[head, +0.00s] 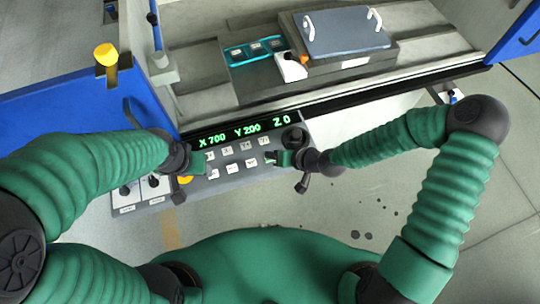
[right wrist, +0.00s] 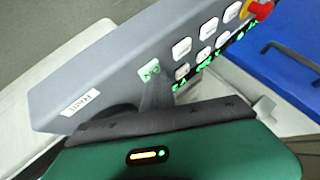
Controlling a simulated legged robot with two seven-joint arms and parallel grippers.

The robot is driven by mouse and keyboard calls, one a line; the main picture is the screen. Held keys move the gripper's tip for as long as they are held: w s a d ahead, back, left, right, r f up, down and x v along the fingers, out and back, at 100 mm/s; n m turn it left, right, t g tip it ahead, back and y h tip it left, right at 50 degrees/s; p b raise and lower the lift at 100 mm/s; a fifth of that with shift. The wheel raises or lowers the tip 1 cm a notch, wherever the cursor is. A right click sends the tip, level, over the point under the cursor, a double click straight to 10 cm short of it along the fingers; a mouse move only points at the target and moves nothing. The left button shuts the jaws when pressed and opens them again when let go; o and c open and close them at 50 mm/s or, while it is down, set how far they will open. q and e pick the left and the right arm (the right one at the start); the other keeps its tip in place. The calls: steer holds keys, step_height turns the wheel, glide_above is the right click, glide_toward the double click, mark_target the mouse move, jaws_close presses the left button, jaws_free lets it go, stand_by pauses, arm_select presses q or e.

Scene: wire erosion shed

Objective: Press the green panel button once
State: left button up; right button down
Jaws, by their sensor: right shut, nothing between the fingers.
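The grey control panel (head: 235,183) has a lit green readout and rows of mostly white buttons. In the right wrist view a green button (right wrist: 149,70) with a white mark sits at the near end of a row. My right gripper (head: 270,157) is shut and empty, at the right end of the button rows. In the right wrist view its dark fingertips are close to the nearer green button; contact cannot be told. My left gripper (head: 204,166) hovers by the panel's left side, its jaws unclear.
A yellow-based knob (head: 185,179) is beside my left gripper, and a dark round dial (head: 294,137) is just above my right gripper. The machine bed (head: 210,99) with a grey block (head: 345,32) lies behind the panel. Open floor lies to the right.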

steer(key=shift+r+p, duration=0.8)
step_height(320, 180, up, 5)
steer(key=p, duration=0.4)
steer(key=shift+r+p, duration=0.1)
steer(key=shift+p, duration=0.3)
